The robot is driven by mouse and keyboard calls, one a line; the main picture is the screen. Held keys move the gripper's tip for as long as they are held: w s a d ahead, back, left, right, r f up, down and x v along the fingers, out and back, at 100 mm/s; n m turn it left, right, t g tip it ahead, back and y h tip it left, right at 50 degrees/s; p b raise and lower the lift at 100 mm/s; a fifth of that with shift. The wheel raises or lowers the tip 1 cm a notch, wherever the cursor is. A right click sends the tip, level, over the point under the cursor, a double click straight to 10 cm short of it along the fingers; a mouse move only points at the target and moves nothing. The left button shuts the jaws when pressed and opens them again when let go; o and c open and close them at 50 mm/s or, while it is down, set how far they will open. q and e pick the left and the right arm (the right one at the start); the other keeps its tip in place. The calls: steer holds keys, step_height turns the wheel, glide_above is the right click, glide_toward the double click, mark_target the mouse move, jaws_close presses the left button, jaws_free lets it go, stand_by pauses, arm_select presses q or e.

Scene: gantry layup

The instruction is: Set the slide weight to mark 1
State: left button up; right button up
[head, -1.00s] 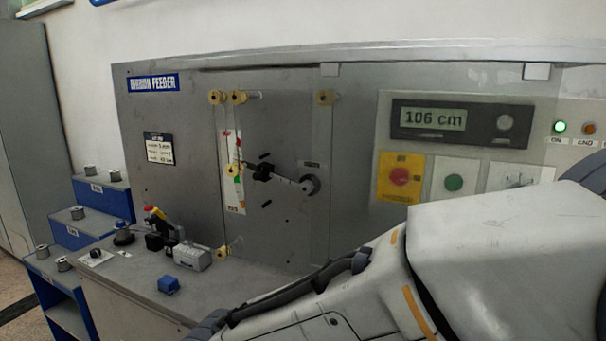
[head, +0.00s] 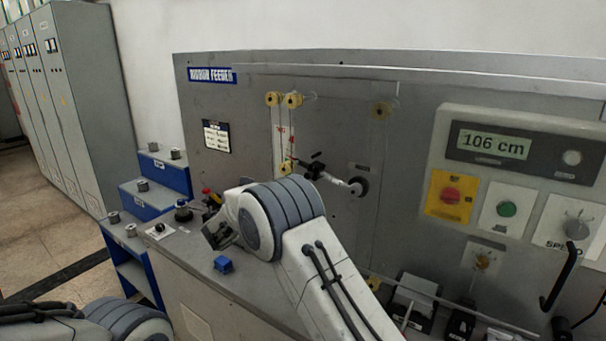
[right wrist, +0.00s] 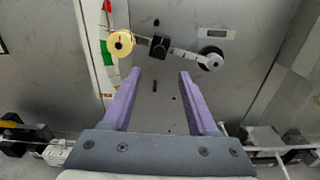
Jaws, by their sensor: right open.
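The slide weight is a small black block with a knob. It sits on the pale lever arm (head: 338,180) in the head view (head: 315,170) and the right wrist view (right wrist: 159,46). It is nearer the yellow roller (right wrist: 121,42) at the lever's left end than the round pivot (right wrist: 210,58) at its right end. Any marks on the lever are too small to read. My right gripper (right wrist: 160,74) is open and empty, its purple fingers pointing at the panel just below the weight, apart from it. In the head view my right arm hides its fingers. My left gripper is out of view.
The grey feeder panel (head: 240,110) stands behind the lever, with yellow rollers (head: 292,101) above. A display (head: 495,145) reads 106 cm, over a red button (head: 450,195) and a green button (head: 507,209). Blue steps (head: 160,175) hold small weights.

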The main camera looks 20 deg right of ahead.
steer(key=p, duration=0.4)
glide_toward(313, 172)
steer(key=w+x, duration=0.1)
steer(key=x, duration=0.4)
steer(key=shift+w+d+f, duration=0.2)
steer(key=shift+d+f, duration=0.1)
steer(key=shift+f, duration=0.2)
steer(key=shift+c, duration=0.2)
jaws_close()
steer(key=shift+a, duration=0.1)
stand_by(0.4)
